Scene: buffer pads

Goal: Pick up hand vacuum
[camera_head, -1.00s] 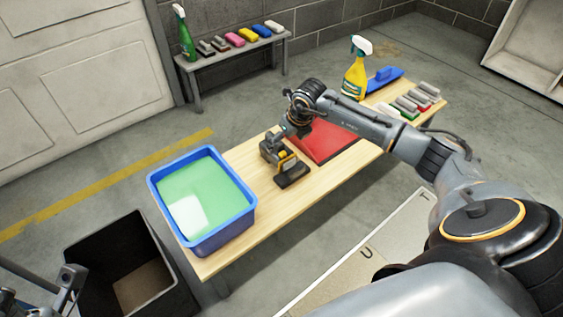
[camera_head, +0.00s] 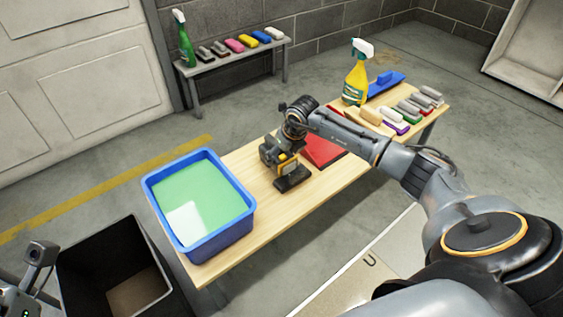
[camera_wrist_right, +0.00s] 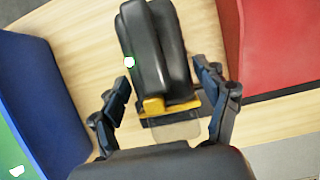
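The hand vacuum (camera_head: 292,181) is black with a yellow part and rests on the wooden table (camera_head: 240,258), between the blue tub and the red pad. My right gripper (camera_head: 279,160) is low over it and hides part of it. In the right wrist view, the vacuum's black body (camera_wrist_right: 158,50) and yellow band lie between the spread fingers of my right gripper (camera_wrist_right: 168,112). Gaps show on both sides, so the gripper is open around it. Part of my left arm end (camera_head: 40,258) shows at the lower left; its fingers are not clear.
A blue tub (camera_head: 232,232) with green liquid stands left of the vacuum. A red pad (camera_head: 322,150) lies right of it. A yellow spray bottle (camera_head: 356,82) and several brushes (camera_head: 415,107) stand at the far end. A black bin (camera_head: 105,240) is on the floor at left.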

